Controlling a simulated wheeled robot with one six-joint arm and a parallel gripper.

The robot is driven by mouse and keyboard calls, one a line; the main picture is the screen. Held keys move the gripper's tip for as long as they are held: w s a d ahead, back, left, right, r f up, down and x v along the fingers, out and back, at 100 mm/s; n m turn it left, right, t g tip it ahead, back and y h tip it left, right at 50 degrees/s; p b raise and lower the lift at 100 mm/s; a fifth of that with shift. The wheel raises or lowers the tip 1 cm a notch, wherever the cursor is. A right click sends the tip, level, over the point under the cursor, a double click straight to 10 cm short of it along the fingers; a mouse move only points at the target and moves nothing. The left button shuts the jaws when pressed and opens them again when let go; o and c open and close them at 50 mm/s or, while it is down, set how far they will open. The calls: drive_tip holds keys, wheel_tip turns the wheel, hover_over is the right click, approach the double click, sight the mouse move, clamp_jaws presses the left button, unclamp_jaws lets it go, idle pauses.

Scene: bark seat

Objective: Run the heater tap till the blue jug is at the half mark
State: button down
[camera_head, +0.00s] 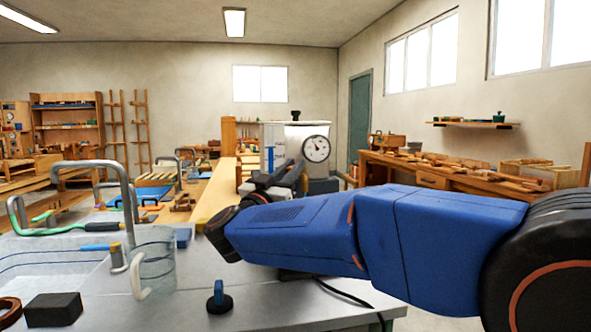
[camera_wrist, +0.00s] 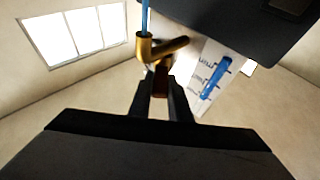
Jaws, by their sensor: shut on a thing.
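My gripper (camera_head: 284,178) reaches to the front of the pale heater (camera_head: 296,133), which has a round dial. In the wrist view, my gripper (camera_wrist: 162,84) is shut on a brown piece beside the brass tap (camera_wrist: 146,46). A thin blue strand runs from the brass elbow to the picture's top edge; I cannot tell whether it is water. A marked white strip (camera_wrist: 206,86) with a blue bar is beside the tap. A clear, faintly blue jug (camera_head: 158,262) stands at the left; I cannot tell its level. No jug shows by the heater tap, where my arm hides much.
A grey sink (camera_head: 55,262) with a tall spout and a blue-handled lever (camera_head: 98,247) is at the left. A dark block (camera_head: 53,309) and a blue-topped black knob (camera_head: 219,297) stand on the near counter. A long workbench (camera_head: 447,174) lines the right wall.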

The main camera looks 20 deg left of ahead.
drive_tip(key=shift+a+r+m+h, duration=0.1)
drive_tip(key=shift+a+m+h, duration=0.1)
drive_tip(key=shift+m+h, duration=0.45)
drive_tip(key=c, duration=1.6)
unclamp_jaws()
drive_tip(key=shift+c, duration=0.2)
drive_tip(key=v, duration=1.2)
drive_tip(key=shift+a, duration=0.1)
